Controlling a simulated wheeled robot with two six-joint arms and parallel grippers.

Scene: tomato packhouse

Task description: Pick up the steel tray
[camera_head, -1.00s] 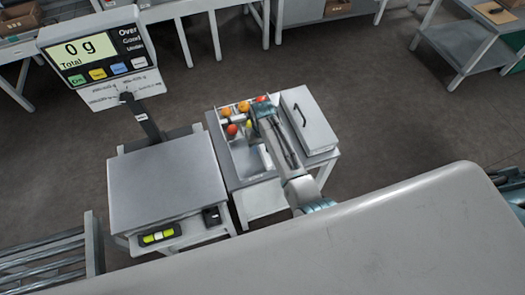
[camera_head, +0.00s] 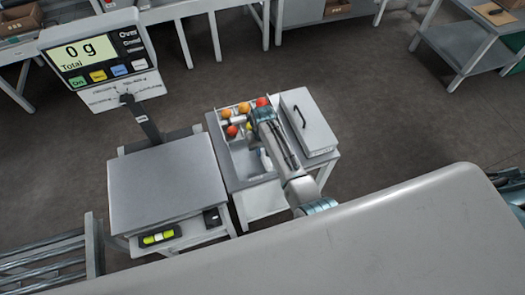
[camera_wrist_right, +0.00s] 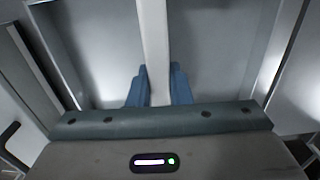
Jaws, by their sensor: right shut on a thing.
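The steel tray (camera_head: 240,160) is an open, pale metal box with dividing walls on the small stand in the middle of the head view. My right gripper (camera_head: 243,121) is over the tray. In the right wrist view the blue fingers of my gripper (camera_wrist_right: 156,85) are shut on a narrow pale bar (camera_wrist_right: 154,40) of the tray, one on each side. Whether the tray is lifted is unclear. My left gripper is out of view.
A grey lidded box (camera_head: 309,115) with a black handle stands close to the tray's right. A scale (camera_head: 165,182) with a flat platform is at its left, its display (camera_head: 88,58) reading 0 g. A pale surface (camera_head: 400,235) fills the lower right. Open floor lies behind.

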